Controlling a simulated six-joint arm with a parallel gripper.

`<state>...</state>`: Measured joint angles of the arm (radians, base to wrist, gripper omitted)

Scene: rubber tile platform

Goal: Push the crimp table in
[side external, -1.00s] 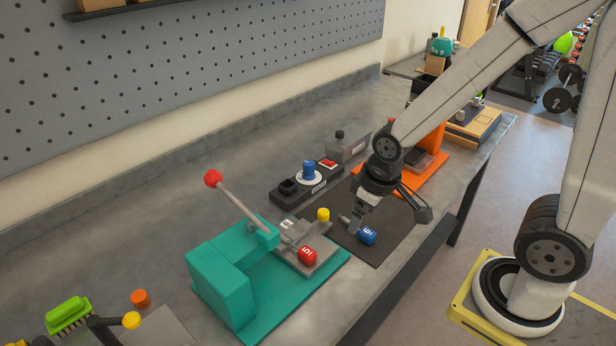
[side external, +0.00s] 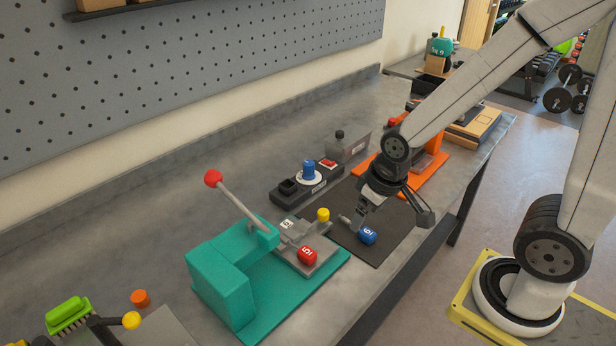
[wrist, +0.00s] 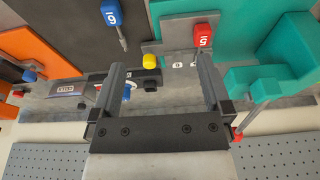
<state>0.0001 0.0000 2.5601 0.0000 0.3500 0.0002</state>
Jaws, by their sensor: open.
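The teal crimp press (side external: 222,280) stands on the bench with a red-knobbed lever (side external: 238,208) raised at a slant. Its grey sliding table (side external: 322,258) lies on the teal base, with a yellow knob (side external: 323,214) at its far side and a red screwdriver-like tool marked 5 (side external: 307,256) on it. The table also shows in the wrist view (wrist: 176,38). My gripper (side external: 352,218) is open and empty, right of the table above the dark mat. In the wrist view its fingers (wrist: 164,75) straddle the yellow knob from above; I see no contact.
A black control box with a blue knob (side external: 308,171) stands behind. An orange fixture (side external: 432,160) stands farther right. A green brush (side external: 66,310) lies at lower left.

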